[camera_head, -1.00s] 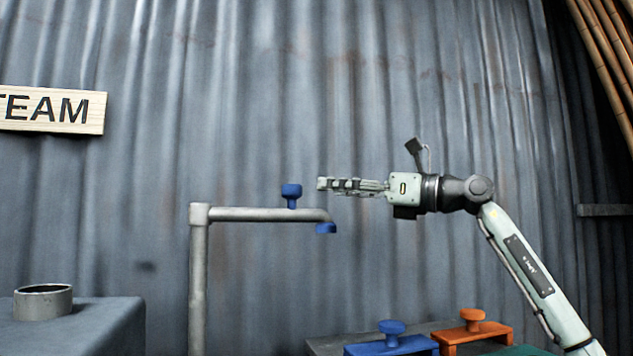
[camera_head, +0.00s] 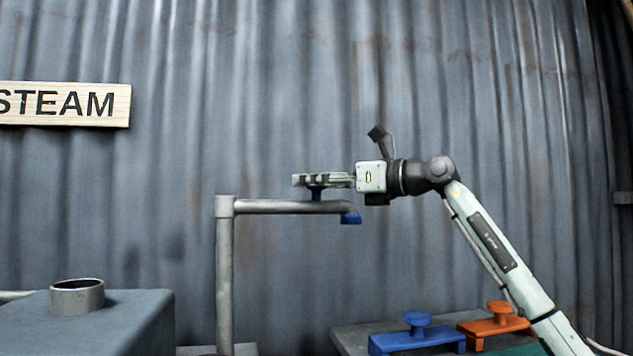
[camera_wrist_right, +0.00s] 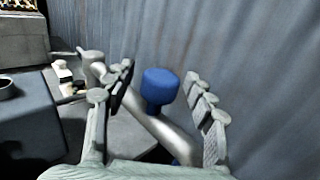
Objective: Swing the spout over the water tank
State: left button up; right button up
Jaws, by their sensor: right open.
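The spout is a grey horizontal pipe (camera_head: 275,206) on an upright post (camera_head: 224,270), with a blue nozzle (camera_head: 351,217) at its right end. A blue knob (camera_head: 317,194) stands on top of the pipe. My right gripper (camera_head: 300,180) is level with the knob and hides its head in the head view. In the right wrist view the knob (camera_wrist_right: 160,86) sits between the two open fingers (camera_wrist_right: 165,95), with gaps on both sides. The water tank (camera_head: 100,318) is the grey box at lower left, with a round open collar (camera_head: 77,297) on top. My left gripper is not in view.
A blue clamp-like piece (camera_head: 417,338) and an orange one (camera_head: 495,322), each with a knob, sit on a low table (camera_head: 350,340) below the spout. A corrugated metal wall stands behind, with a STEAM sign (camera_head: 65,104). The space between post and tank collar looks clear.

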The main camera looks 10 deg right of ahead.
grip_shut()
jog(key=shift+s, duration=0.15)
dwell(0.4)
